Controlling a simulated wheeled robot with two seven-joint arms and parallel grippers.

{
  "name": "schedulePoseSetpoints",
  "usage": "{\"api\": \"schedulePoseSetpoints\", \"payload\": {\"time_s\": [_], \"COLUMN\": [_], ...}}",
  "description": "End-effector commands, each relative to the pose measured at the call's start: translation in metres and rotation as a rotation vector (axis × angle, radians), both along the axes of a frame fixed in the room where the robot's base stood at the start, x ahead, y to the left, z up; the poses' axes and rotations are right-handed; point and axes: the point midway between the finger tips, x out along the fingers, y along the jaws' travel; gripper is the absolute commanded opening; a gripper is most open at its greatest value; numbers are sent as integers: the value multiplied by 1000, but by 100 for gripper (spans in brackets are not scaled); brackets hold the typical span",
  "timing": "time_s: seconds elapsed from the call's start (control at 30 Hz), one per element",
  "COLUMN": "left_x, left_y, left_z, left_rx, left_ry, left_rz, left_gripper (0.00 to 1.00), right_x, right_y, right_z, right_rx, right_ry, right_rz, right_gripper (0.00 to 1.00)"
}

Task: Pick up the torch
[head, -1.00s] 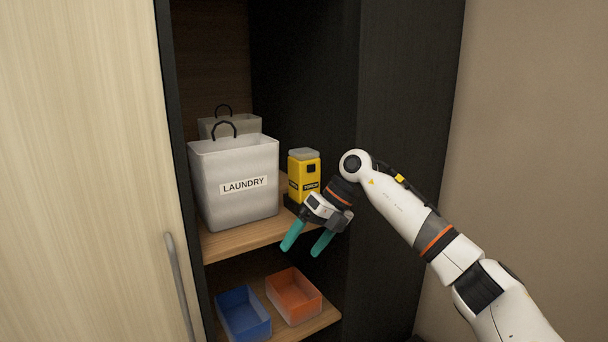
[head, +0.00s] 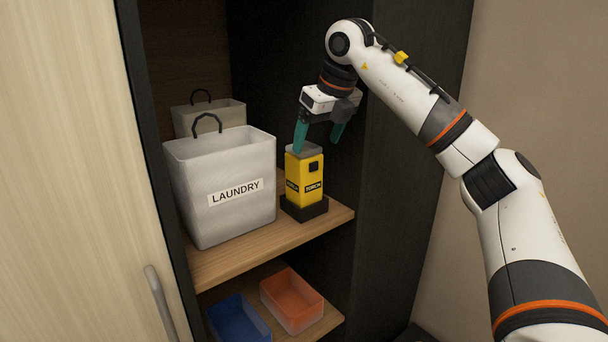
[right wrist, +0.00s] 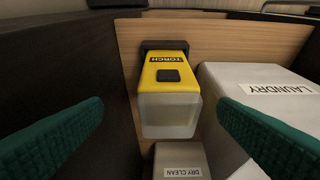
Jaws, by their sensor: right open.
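The torch (head: 304,180) is yellow with a grey translucent top and a black "TORCH" label. It stands upright in a black base on the wooden shelf, right of the laundry basket. My right gripper (head: 319,148) is open, with teal fingers pointing down just above the torch's top in the head view. In the right wrist view the torch (right wrist: 169,85) lies between the two spread fingers, with clear gaps on both sides. Nothing is in the gripper. My left gripper is not in view.
The white laundry basket (head: 222,188) stands close left of the torch, with a grey bin (head: 208,115) behind it, marked "DRY CLEAN" in the wrist view (right wrist: 181,163). A dark cabinet wall (head: 398,170) is on the right. Blue (head: 238,322) and orange (head: 292,300) trays are below.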

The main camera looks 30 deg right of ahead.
Motion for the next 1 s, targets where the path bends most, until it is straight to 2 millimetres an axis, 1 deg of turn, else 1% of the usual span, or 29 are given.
{"api": "schedulePoseSetpoints", "payload": {"time_s": [0.07, 0.17, 0.27, 0.33, 0.43, 0.5, 0.6, 0.83, 0.87, 1.0], "left_x": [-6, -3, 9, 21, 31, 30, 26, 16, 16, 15], "left_y": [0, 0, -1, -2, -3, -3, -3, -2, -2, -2], "left_z": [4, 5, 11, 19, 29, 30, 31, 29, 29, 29], "left_rx": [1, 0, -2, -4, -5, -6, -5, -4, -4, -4], "left_ry": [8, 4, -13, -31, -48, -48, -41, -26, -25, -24], "left_rz": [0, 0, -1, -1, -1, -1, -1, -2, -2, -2], "left_gripper": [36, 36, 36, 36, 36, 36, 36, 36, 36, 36], "right_x": [4, 6, 10, 16, 23, 27, 30, 30, 30, 30], "right_y": [0, 1, 4, 7, 10, 10, 10, 11, 11, 11], "right_z": [-8, -13, -19, -27, -40, -50, -57, -60, -60, -60], "right_rx": [0, 0, -1, -1, -1, 0, 0, 1, 1, 1], "right_ry": [3, 0, 3, 4, 4, 3, 0, -1, -1, -1], "right_rz": [0, 1, 2, 1, 1, 0, 0, 0, 0, 0], "right_gripper": [82, 82, 82, 82, 82, 82, 82, 82, 79, 56]}}
